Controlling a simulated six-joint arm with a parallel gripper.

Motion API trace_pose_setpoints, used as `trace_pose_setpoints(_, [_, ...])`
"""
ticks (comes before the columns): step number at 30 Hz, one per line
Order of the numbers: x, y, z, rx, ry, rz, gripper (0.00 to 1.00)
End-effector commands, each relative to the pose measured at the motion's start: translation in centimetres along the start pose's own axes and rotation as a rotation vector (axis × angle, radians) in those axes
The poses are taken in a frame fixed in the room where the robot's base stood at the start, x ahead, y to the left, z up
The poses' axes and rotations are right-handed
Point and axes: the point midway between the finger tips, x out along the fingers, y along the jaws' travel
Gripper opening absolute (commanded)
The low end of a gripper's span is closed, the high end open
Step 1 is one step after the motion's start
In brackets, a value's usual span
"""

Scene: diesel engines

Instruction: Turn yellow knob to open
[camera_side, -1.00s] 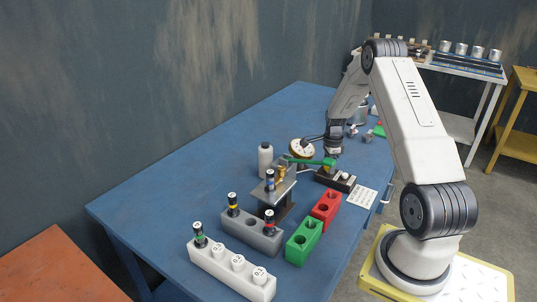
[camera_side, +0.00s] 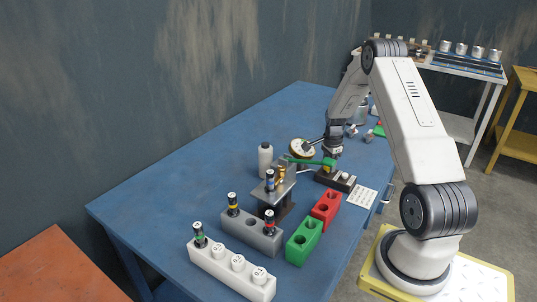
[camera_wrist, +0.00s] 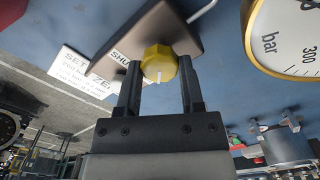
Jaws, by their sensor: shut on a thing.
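The yellow knob (camera_wrist: 158,64) sits on a dark box (camera_wrist: 160,32) in the wrist view, with a pale pointer mark on its face. A white label reading "SHU…" lies beside it, partly hidden by a finger. My gripper (camera_wrist: 160,78) has one finger on each side of the knob and is shut on it. In the side view my gripper (camera_side: 332,153) reaches down over the black box (camera_side: 342,182); the knob's turn angle cannot be read there.
A round gauge marked "bar" (camera_wrist: 290,35) is close to my gripper. A green lever (camera_side: 310,161) crosses nearby. A grey stand (camera_side: 275,190), a bottle (camera_side: 265,160), red (camera_side: 326,204) and green (camera_side: 303,240) blocks stand in front.

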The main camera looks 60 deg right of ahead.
Motion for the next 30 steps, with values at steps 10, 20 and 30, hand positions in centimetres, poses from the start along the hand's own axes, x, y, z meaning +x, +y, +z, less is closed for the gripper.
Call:
trace_pose_setpoints(10, [-0.1,0.0,0.0,-0.003,0.001,0.000,0.84])
trace_pose_setpoints(20, [-0.1,0.0,0.0,-0.001,0.001,0.000,0.84])
trace_pose_setpoints(30, [-2.3,-0.1,0.0,-0.001,0.001,-0.003,0.84])
